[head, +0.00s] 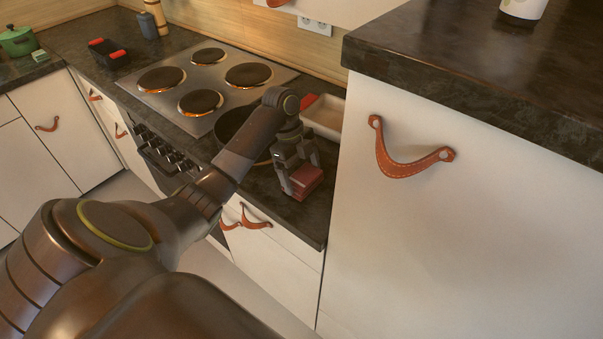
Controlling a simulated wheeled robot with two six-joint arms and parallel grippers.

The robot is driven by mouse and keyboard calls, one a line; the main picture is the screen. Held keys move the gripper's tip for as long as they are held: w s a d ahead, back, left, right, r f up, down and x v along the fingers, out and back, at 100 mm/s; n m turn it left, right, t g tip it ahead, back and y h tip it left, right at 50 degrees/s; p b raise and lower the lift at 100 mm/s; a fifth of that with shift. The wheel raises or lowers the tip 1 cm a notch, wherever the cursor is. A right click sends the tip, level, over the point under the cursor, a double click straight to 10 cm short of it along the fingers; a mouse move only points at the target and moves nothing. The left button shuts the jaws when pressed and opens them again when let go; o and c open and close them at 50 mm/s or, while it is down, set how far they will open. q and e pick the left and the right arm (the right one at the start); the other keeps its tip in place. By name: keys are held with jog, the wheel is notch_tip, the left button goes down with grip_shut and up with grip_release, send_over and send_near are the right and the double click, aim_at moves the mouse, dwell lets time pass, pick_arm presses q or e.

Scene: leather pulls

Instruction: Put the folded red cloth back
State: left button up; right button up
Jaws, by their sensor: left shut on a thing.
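The folded red cloth (308,181) is a small red block at the dark counter section right of the stove. My left gripper (289,188) points down and is shut on the cloth, with its fingers at the cloth's left side. The cloth is at or just above the counter top; I cannot tell if it touches. My right gripper is not in view.
A dark pan (232,124), partly hidden by my left arm, and a white dish with red handles (326,117) are close behind the gripper. The stove (205,80) has several burners. A tall white cabinet (450,220) with a leather pull (405,165) stands close on the right. The counter's front edge is near the cloth.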

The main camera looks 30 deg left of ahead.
aim_at(298, 173)
pick_arm(q)
jog(key=shift+f, duration=0.2)
jog(key=o, duration=0.5)
jog(key=shift+o, duration=0.6)
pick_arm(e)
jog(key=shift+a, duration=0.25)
pick_arm(q)
jog(key=shift+r, duration=0.25)
jog(key=shift+a+r, duration=0.15)
jog(key=shift+r, duration=0.15)
jog(key=v, duration=0.4)
jog(key=p+v, duration=0.6)
jog(key=v, duration=0.1)
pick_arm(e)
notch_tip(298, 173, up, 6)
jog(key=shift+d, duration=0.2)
